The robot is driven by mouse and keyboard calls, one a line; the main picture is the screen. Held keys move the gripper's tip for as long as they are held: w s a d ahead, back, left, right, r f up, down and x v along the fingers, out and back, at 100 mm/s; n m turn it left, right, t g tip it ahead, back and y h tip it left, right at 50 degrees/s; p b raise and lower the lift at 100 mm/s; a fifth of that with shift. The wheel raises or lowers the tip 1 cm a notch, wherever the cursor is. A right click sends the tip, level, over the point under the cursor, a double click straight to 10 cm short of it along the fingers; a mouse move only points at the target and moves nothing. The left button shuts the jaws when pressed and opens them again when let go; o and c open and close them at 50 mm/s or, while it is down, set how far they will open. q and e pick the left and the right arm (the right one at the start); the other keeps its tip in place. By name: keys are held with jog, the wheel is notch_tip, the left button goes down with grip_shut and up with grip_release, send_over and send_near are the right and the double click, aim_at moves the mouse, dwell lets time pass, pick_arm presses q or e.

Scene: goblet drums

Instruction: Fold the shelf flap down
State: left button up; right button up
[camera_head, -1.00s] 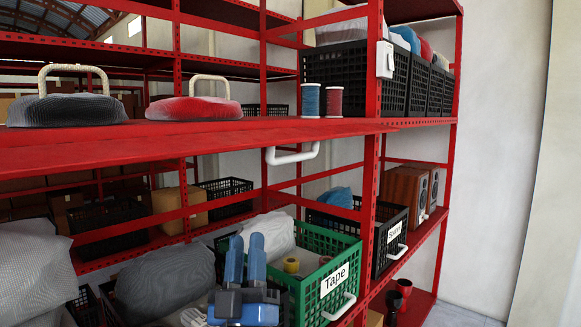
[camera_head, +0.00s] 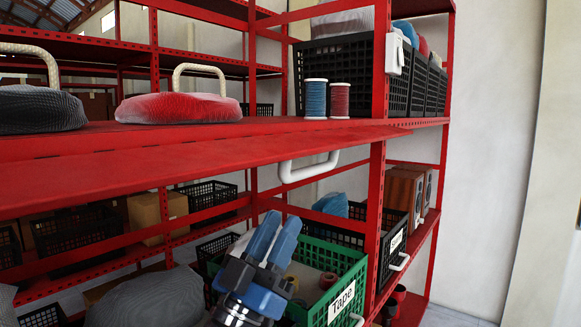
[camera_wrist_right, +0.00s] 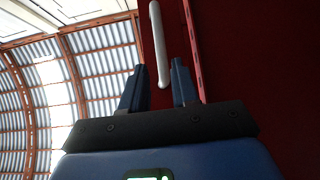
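The red shelf flap (camera_head: 150,168) sticks out along the front of the drum shelf, raised and slightly sloping. Its white bar handle (camera_head: 308,171) hangs below it near the right end. My right gripper (camera_head: 282,220), with blue fingers, is below and a little left of the handle, pointing up. In the right wrist view the two fingers of my right gripper (camera_wrist_right: 158,75) are apart and empty. The handle (camera_wrist_right: 157,45) lines up with the gap between them, with its near end close to the fingertips; contact cannot be told. My left gripper is not in view.
A green crate labelled Tape (camera_head: 322,308) stands just right of my right gripper. A grey covered bundle (camera_head: 145,298) lies to its left. A red post (camera_head: 375,215) stands right of the handle. Red-topped drum (camera_head: 180,107) and thread spools (camera_head: 315,98) sit on the shelf above.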

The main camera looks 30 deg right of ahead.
aim_at(308, 171)
jog(key=p+x, duration=0.6)
jog(key=x, duration=0.4)
jog(key=shift+w+r, duration=0.1)
jog(key=shift+r, duration=0.05)
jog(key=shift+d+r, duration=0.25)
jog(key=shift+d, duration=0.05)
jog(key=shift+c, duration=0.5)
grip_shut()
